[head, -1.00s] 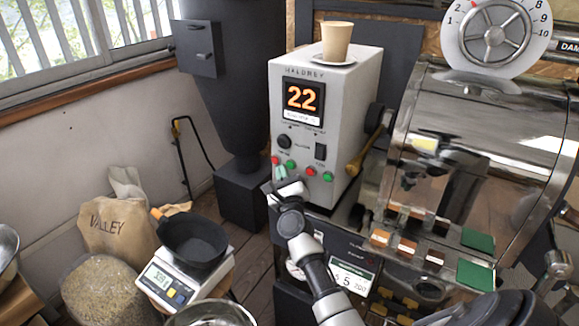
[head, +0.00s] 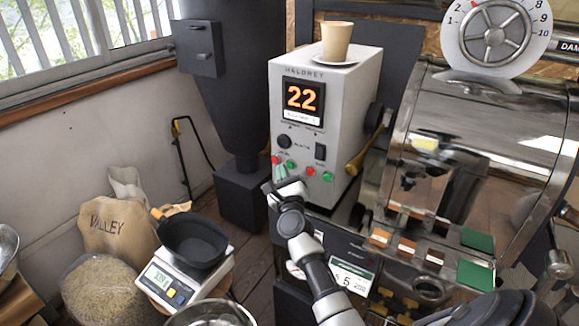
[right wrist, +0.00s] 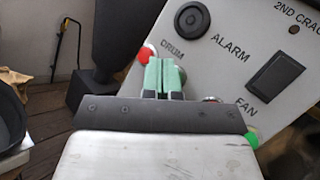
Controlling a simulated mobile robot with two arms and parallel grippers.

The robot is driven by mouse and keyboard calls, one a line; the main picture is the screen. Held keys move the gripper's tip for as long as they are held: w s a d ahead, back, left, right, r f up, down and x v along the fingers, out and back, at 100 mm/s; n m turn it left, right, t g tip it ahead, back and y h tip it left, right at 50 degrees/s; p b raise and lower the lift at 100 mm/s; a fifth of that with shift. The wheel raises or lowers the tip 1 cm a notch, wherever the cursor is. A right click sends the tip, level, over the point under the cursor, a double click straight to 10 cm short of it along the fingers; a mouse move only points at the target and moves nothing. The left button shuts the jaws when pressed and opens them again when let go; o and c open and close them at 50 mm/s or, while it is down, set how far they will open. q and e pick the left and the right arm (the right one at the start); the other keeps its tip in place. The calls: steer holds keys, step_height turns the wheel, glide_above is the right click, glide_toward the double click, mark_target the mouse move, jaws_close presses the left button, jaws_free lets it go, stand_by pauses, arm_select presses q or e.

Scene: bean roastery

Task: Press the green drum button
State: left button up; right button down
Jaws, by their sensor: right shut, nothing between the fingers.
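The green drum button (head: 291,165) is on the front of the pale grey control box (head: 340,140), right of the red drum button (head: 276,160). My right gripper (head: 280,174) is shut and empty, its pale green fingertips just in front of the drum buttons. In the right wrist view the shut fingertips (right wrist: 161,74) point at the panel below the DRUM label. The green drum button (right wrist: 182,75) shows partly behind their right edge, with the red one (right wrist: 146,54) to the left. I cannot tell whether the fingertips touch the panel. My left gripper is not in view.
The red (head: 310,171) and green (head: 327,176) fan buttons are to the right. A paper cup (head: 336,40) stands on the box. A wooden-handled lever (head: 364,158) juts out beside the box. A scale (head: 164,290) with a black pan is at lower left.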

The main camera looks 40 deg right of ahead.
steer(key=shift+d, duration=0.15)
steer(key=shift+w+d, duration=0.15)
steer(key=shift+d, duration=0.1)
steer(key=shift+w+d+b, duration=0.15)
steer(key=shift+d+b, duration=0.25)
steer(key=shift+b, duration=0.05)
stand_by(0.5)
steer(key=shift+a, duration=0.15)
steer(key=shift+s+a, duration=0.35)
steer(key=shift+a, duration=0.3)
steer(key=shift+p, duration=0.3)
steer(key=a, duration=0.1)
steer(key=s+a, duration=0.1)
steer(key=a, duration=0.1)
steer(key=s+a+p, duration=0.1)
steer(key=shift+a, duration=0.3)
